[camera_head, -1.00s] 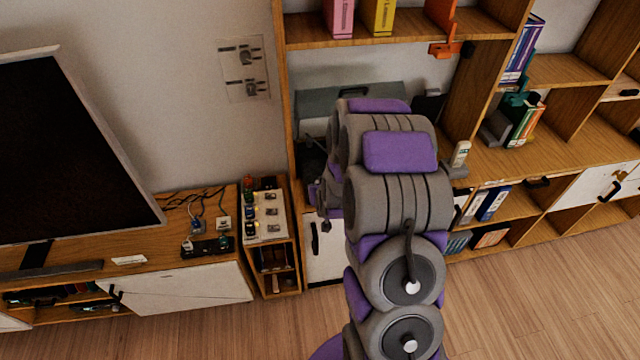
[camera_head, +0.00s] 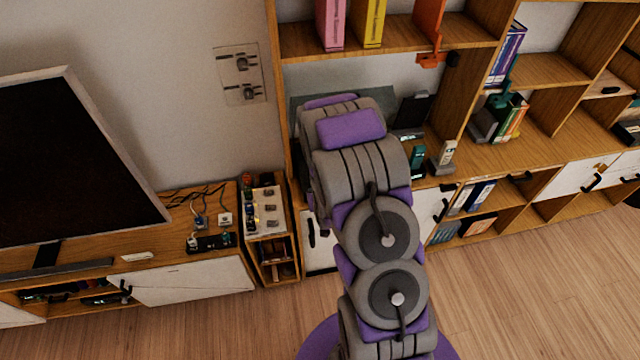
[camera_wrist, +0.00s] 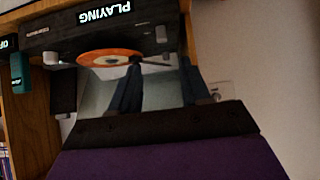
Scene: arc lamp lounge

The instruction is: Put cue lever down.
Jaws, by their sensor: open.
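A dark turntable (camera_wrist: 90,38) appears upside down at the top of the wrist view, with a lit "PLAYING" display (camera_wrist: 105,14). An orange and white record (camera_wrist: 108,58) lies on it. A thin dark tonearm-like bar (camera_wrist: 155,63) passes near my fingertips. A small grey knob (camera_wrist: 161,34) stands beside the record; I cannot tell whether it is the cue lever. My gripper (camera_wrist: 160,64) is open, its two dark fingers apart and pointing at the turntable beside the record. Contact is unclear. In the head view my arm hides the gripper and turntable.
A pale handset (camera_head: 446,155) and a teal object (camera_head: 417,158) stand on the shelf (camera_head: 490,160) right of my arm. Another shelf (camera_head: 390,45) with pink and yellow binders is above. A large screen (camera_head: 70,155) is at left. The wooden floor (camera_head: 540,290) is clear.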

